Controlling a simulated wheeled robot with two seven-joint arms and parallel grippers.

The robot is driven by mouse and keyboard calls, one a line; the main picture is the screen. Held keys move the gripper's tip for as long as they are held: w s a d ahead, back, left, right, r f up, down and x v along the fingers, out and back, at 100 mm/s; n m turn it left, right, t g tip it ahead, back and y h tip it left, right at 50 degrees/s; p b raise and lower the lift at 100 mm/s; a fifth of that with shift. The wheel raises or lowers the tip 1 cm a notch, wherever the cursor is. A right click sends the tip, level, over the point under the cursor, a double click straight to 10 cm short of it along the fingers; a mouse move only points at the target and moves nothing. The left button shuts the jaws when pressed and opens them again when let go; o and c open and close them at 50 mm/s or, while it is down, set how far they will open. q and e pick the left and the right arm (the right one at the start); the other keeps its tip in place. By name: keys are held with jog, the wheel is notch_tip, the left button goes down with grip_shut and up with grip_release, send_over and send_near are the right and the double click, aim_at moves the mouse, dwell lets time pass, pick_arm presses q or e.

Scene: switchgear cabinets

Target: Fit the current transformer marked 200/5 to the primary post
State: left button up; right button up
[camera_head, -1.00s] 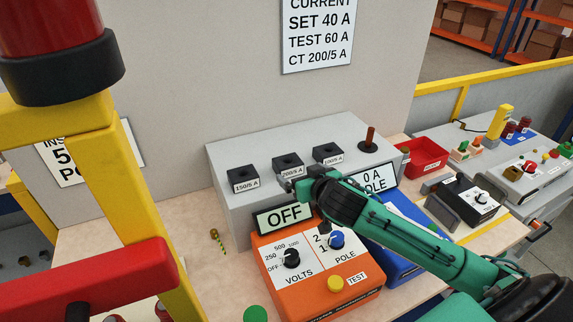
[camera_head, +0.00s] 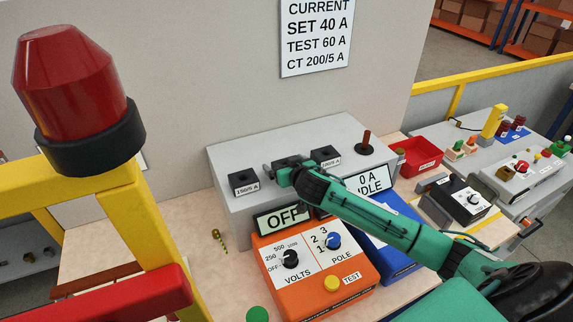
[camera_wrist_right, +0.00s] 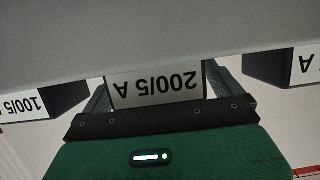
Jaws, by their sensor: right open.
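The current transformer marked 200/5 A (camera_head: 287,159) is a dark block on the grey bench box, between two similar blocks. In the right wrist view its white label (camera_wrist_right: 155,88) shows upside down between the two fingers. My right gripper (camera_head: 280,168) is open and level with this block, one finger on each side; I cannot tell whether they touch it. In the head view the gripper hides most of its label. The primary post (camera_head: 367,138) is a reddish-brown upright rod on a black round base, at the right end of the box top. My left gripper is not in view.
The 150/5 A block (camera_head: 243,181) stands left, the 100/5 A block (camera_head: 327,154) right of the gripper. An orange tester (camera_head: 310,262) reading OFF and a blue unit (camera_head: 398,264) stand in front. A red beacon (camera_head: 75,85) on a yellow frame fills the left foreground.

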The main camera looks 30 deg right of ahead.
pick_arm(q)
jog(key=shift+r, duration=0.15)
pick_arm(e)
jog(key=shift+w+f, duration=0.2)
jog(key=shift+w, duration=0.1)
jog(key=shift+r, duration=0.1)
jog(key=c, duration=1.3)
